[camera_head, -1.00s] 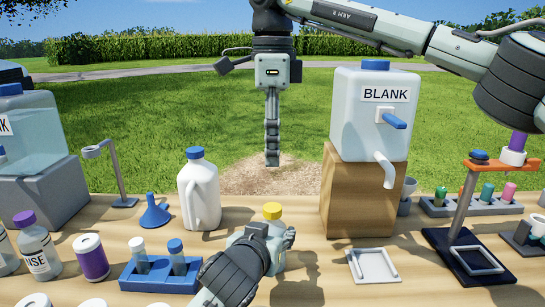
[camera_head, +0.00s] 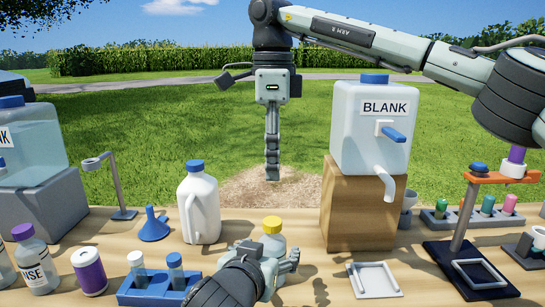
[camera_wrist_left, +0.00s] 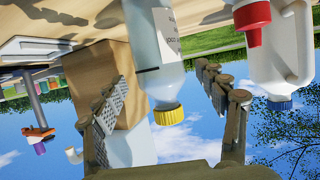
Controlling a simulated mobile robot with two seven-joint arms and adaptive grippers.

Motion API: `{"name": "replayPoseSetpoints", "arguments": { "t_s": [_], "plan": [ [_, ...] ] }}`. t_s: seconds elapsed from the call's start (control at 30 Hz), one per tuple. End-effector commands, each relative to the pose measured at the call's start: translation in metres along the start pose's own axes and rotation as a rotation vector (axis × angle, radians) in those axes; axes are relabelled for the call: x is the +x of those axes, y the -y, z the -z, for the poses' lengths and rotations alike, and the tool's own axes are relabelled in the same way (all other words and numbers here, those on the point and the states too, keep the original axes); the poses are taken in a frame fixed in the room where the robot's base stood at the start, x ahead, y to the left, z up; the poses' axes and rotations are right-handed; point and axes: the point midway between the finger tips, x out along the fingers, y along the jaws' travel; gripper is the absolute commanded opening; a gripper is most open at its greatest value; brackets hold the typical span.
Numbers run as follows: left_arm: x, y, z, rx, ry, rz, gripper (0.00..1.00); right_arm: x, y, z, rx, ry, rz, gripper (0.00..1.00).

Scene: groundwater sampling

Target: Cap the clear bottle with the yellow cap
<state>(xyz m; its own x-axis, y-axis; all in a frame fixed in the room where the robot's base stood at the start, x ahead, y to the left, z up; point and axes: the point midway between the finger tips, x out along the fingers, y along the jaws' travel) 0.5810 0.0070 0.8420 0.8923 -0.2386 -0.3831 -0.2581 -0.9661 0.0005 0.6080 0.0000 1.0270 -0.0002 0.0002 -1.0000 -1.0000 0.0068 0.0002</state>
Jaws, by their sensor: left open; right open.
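The clear bottle (camera_head: 273,243) stands upright on the table with the yellow cap (camera_head: 272,225) on its top. How tightly the cap sits cannot be told. My left gripper (camera_head: 268,259) is open at the bottle, with its fingers on either side and its wrist hiding the lower part. In the left wrist view, the clear bottle (camera_wrist_left: 155,60), with a printed label, appears upside down between the spread fingers, and the yellow cap (camera_wrist_left: 168,115) shows at its neck. My right gripper (camera_head: 272,170) is open and empty, pointing down beyond the table's far edge, seen edge-on.
A white jug (camera_head: 200,212) stands left of the bottle, near a blue funnel (camera_head: 155,226). A blue vial rack (camera_head: 150,290) is at front left. The BLANK container (camera_head: 372,130) on a wooden block (camera_head: 358,215) stands right. A white square frame (camera_head: 373,280) lies front right.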

Motion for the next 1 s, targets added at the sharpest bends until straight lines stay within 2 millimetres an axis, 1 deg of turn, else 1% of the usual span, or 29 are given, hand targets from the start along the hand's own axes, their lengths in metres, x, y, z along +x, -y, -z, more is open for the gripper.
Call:
{"name": "replayPoseSetpoints", "arguments": {
  "t_s": [0.03, 0.2, 0.3, 0.4, 0.5, 0.6, 1.0],
  "plan": [
    [-0.012, -0.001, 0.0, -0.002, -0.002, -0.002, 0.72, 0.0, 0.0, 0.0, 0.0, 0.0, 0.0, 0.55],
    [-0.049, -0.001, 0.0, -0.001, -0.001, -0.002, 0.72, 0.0, 0.0, 0.0, 0.0, 0.0, 0.0, 0.55],
    [-0.066, 0.0, 0.0, -0.001, 0.0, -0.001, 0.72, 0.0, 0.0, 0.0, 0.0, 0.0, 0.0, 0.55],
    [-0.079, 0.0, 0.0, 0.0, -0.001, 0.001, 0.72, 0.0, 0.0, 0.0, 0.0, 0.0, 0.0, 0.55],
    [-0.085, 0.0, 0.0, 0.0, 0.0, 0.001, 0.72, 0.0, 0.0, 0.0, 0.0, 0.0, 0.0, 0.55],
    [-0.088, 0.0, 0.0, 0.0, 0.0, 0.001, 0.72, 0.0, 0.0, 0.0, 0.0, 0.0, 0.0, 0.55],
    [-0.087, 0.001, 0.0, 0.001, -0.001, 0.002, 0.72, -0.001, -0.002, -0.003, -0.003, 0.006, -0.003, 0.55]
  ]
}}
